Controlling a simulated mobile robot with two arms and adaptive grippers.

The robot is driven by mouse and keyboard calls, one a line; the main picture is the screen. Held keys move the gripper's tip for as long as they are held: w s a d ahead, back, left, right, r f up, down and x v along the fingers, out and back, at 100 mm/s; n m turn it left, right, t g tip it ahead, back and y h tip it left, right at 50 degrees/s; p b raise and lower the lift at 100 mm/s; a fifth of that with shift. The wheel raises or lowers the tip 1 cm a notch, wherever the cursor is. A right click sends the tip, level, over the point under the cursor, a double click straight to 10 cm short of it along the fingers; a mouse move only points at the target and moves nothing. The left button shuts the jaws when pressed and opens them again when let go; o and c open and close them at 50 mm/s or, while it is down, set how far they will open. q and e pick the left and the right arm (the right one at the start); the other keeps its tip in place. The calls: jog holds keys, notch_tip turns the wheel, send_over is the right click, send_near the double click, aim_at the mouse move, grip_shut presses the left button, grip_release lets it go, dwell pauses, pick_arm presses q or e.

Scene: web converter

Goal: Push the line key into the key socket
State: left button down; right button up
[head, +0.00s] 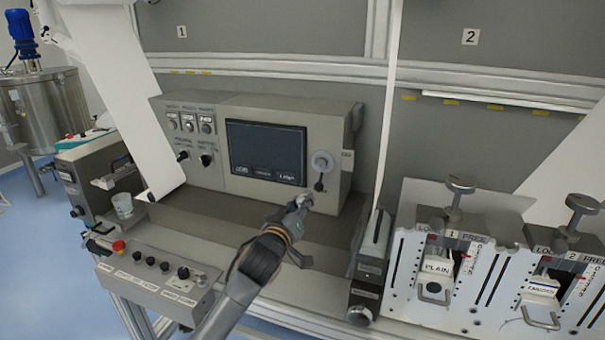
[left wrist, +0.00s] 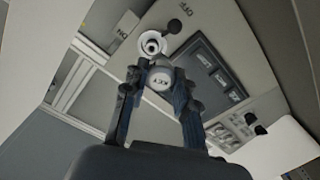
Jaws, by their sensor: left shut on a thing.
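My left gripper (head: 303,199) reaches up to the grey control cabinet, just below and left of the round key socket (head: 321,163). In the left wrist view its two dark fingers (left wrist: 158,84) are shut on the line key (left wrist: 160,79), a round pale head marked KEY. The white socket ring (left wrist: 152,43) with a dark centre shows just beyond the fingertips. The key's shaft is hidden, and I cannot tell whether its tip touches the socket. In the head view the key is too small to make out. My right gripper is not in view.
A dark screen (head: 266,153) sits left of the socket on the cabinet. A black knob (left wrist: 173,26) is beside the socket. A button box with a red stop button (head: 118,246) stands at front left. White slotted units (head: 405,262) stand at right.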

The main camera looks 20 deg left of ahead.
aim_at(303, 194)
pick_arm(q)
jog(key=w+r, duration=0.1)
jog(key=r, duration=0.1)
jog(key=shift+w+a+r+n, duration=0.2)
jog(key=shift+w+r+n, duration=0.1)
jog(key=shift+w, duration=0.05)
jog(key=shift+w+d, duration=0.1)
jog(key=shift+r+p, duration=0.15)
jog(key=shift+p, duration=0.4)
jog(key=shift+w+b, duration=0.3)
jog(key=w+b, duration=0.1)
jog(key=w, duration=0.2)
jog(key=shift+w+f, duration=0.15)
jog(key=shift+f, duration=0.05)
jog(key=shift+w+d, duration=0.1)
jog(key=shift+w, duration=0.45)
jog(key=shift+w+r+b, duration=0.1)
jog(key=shift+w+b, duration=0.15)
jog(key=shift+b, duration=0.05)
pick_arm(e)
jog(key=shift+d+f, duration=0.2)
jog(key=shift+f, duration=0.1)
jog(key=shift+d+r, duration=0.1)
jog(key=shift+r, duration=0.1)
